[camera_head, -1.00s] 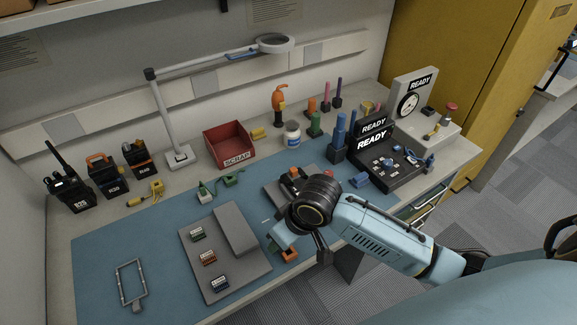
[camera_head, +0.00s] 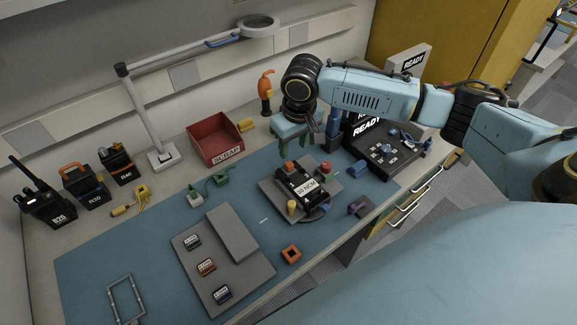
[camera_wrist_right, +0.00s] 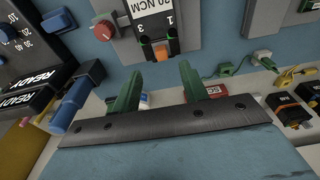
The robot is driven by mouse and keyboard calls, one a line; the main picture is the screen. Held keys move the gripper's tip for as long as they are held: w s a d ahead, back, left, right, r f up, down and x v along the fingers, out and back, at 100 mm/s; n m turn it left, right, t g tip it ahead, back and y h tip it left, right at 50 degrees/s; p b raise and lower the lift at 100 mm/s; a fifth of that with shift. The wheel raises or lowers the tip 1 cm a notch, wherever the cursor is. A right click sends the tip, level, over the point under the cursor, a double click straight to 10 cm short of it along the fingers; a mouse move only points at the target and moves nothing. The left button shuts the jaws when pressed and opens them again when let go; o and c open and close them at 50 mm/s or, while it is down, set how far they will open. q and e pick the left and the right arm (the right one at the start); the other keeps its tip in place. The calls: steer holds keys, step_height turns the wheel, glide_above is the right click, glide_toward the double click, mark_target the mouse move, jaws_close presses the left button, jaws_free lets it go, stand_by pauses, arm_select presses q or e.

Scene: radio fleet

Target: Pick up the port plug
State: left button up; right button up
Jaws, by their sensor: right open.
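A black device labelled 20 NCM (camera_head: 304,189) lies on a grey fixture plate (camera_head: 269,188). A small orange block (camera_head: 288,166) sits at its far end and also shows in the right wrist view (camera_wrist_right: 161,52). It may be the port plug, but I cannot tell for sure. A separate hollow orange block (camera_head: 291,254) lies on the mat near the front edge. My right gripper (camera_head: 296,146) is open and empty, just beyond the device's far end. In the right wrist view its green fingers (camera_wrist_right: 157,80) stand apart, with the orange block ahead between them. My left gripper is not in view.
A red knob (camera_head: 326,168) and a yellow peg (camera_head: 291,207) stand beside the device. A black READY tester (camera_head: 388,158) and blue posts (camera_head: 334,128) are close on the right. A red scrap bin (camera_head: 213,140) is at the back.

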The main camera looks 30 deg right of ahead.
mark_target(289, 163)
steer(key=f, duration=0.2)
steer(key=w+f, duration=0.1)
steer(key=f, duration=0.5)
steer(key=shift+w+a+b, duration=0.15)
steer(key=shift+w+b, duration=0.1)
steer(key=shift+b, duration=0.05)
jaws_close()
